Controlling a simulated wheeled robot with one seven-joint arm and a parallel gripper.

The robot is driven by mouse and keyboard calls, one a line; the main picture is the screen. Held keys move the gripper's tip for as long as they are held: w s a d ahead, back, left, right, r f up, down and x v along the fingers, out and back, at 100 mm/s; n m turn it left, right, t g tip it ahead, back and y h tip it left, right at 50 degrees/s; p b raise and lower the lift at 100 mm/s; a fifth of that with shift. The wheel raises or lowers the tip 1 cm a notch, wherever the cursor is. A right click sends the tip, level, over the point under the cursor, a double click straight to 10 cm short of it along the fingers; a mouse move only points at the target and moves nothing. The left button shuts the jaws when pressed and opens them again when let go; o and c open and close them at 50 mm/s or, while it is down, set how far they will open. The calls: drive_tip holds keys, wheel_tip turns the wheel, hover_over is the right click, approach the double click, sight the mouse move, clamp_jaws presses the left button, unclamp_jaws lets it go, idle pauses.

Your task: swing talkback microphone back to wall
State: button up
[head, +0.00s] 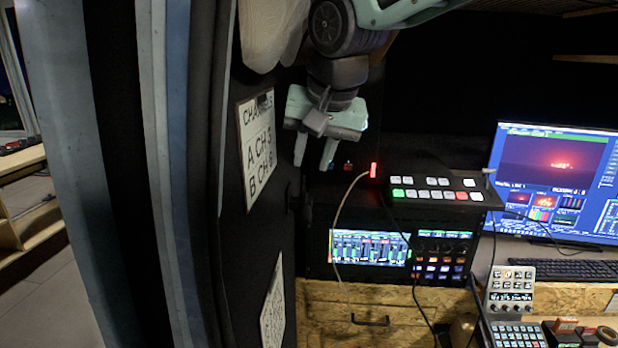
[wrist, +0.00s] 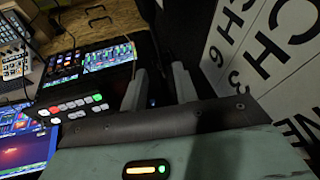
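I cannot make out the talkback microphone for certain. A small red-lit piece (head: 373,170) stands at the left end of the switcher panel, and a thin pale curved line (head: 342,205), a cable or gooseneck, runs down from beside it. My gripper (head: 314,163) points down beside the dark wall, left of and a little above the red-lit piece. Its two fingers are apart, with nothing clearly between them. They also show apart in the wrist view (wrist: 158,82), over a dark area. The wall behind the gripper is partly hidden by it.
The dark wall carries a channel sign (head: 257,148) close to my gripper and a lower sign (head: 272,305). A switcher panel (head: 437,190), an audio screen (head: 370,246), a monitor (head: 555,180) and a keyboard (head: 565,270) stand to the right. Loose cables hang before the desk.

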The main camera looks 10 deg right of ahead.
sight(304, 204)
drive_tip(key=shift+v, duration=0.85)
drive_tip(key=shift+d, duration=0.1)
drive_tip(key=c, duration=0.4)
drive_tip(key=shift+n+y, duration=0.3)
drive_tip(key=shift+y, duration=0.5)
drive_tip(key=d+b, duration=0.1)
drive_tip(key=d+f+b, duration=0.1)
drive_tip(key=d+b, duration=0.1)
drive_tip(key=s+d+b, duration=0.1)
drive_tip(key=d, duration=0.1)
drive_tip(key=shift+s+f+b, duration=0.1)
drive_tip(key=shift+f+b, duration=0.2)
drive_tip(key=shift+f, duration=0.05)
clamp_jaws()
drive_tip(key=s+d+n+y+b, duration=0.1)
drive_tip(key=s+d+y+b, duration=0.1)
drive_tip(key=d+b, duration=0.15)
drive_tip(key=w+a+f+p, duration=0.5)
drive_tip(key=a+f, duration=0.1)
drive_tip(key=a, duration=0.1)
drive_tip(key=shift+t, duration=0.4)
